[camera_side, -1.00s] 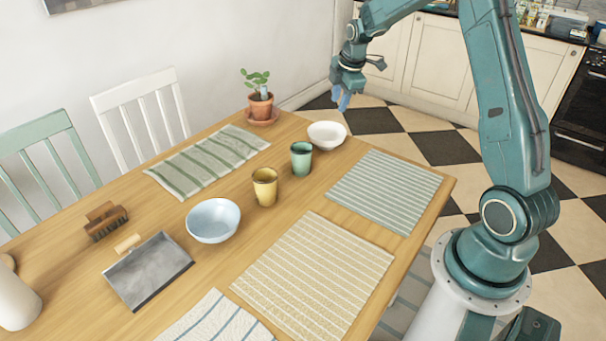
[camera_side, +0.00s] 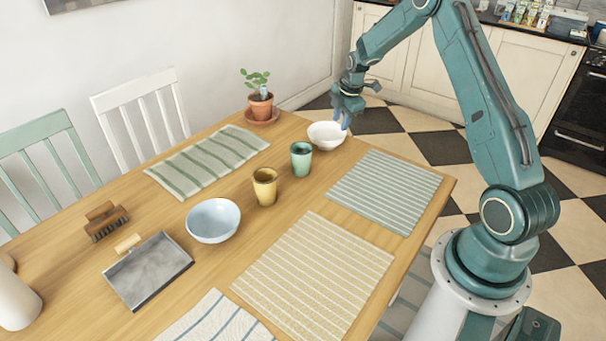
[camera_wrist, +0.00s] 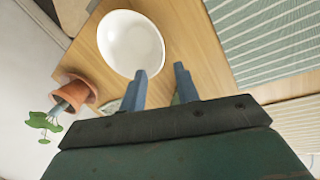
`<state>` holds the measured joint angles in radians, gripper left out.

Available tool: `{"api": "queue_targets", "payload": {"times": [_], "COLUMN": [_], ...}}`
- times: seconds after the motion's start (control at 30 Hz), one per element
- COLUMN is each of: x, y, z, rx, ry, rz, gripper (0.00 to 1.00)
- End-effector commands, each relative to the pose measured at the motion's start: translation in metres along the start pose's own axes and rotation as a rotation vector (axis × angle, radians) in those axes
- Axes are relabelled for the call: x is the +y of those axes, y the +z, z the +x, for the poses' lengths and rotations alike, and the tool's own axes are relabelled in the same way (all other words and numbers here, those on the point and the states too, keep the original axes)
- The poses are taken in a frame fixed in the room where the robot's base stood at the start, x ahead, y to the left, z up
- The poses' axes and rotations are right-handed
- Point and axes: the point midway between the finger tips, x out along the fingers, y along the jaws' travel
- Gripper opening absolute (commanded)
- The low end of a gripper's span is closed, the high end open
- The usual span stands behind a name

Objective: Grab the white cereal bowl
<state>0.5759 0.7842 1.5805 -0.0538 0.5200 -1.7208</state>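The white cereal bowl (camera_side: 326,136) stands upright on the table's far end in the side view. In the wrist view the bowl (camera_wrist: 131,43) lies just beyond the fingertips, towards the left one. My gripper (camera_side: 346,112) is just above the bowl's right rim in the side view. In the wrist view my gripper (camera_wrist: 161,78) has its two blue fingers apart with nothing between them. Whether a finger touches the bowl's rim cannot be told.
A green cup (camera_side: 301,159) and a yellow cup (camera_side: 265,187) stand near the bowl. A potted plant (camera_side: 261,104) is to its left at the back. A pale blue bowl (camera_side: 213,220) is farther forward. A striped green placemat (camera_side: 385,190) lies to the right.

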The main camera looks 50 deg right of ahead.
Motion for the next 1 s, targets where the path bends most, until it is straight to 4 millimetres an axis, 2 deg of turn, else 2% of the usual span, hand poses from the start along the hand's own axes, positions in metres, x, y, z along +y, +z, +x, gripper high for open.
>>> {"api": "queue_targets", "payload": {"times": [0.1,0.3,0.73,1.0], "x": [-0.001,0.0,0.0,-0.001], "y": [0.0,0.0,0.0,0.0], "z": [0.019,0.04,0.05,0.076], "rx": [0.0,0.0,0.0,0.0], "ry": [-0.003,0.0,-0.001,-0.002], "rz": [0.0,0.0,0.0,0.0], "gripper": [0.31,0.31,0.31,0.31]}}
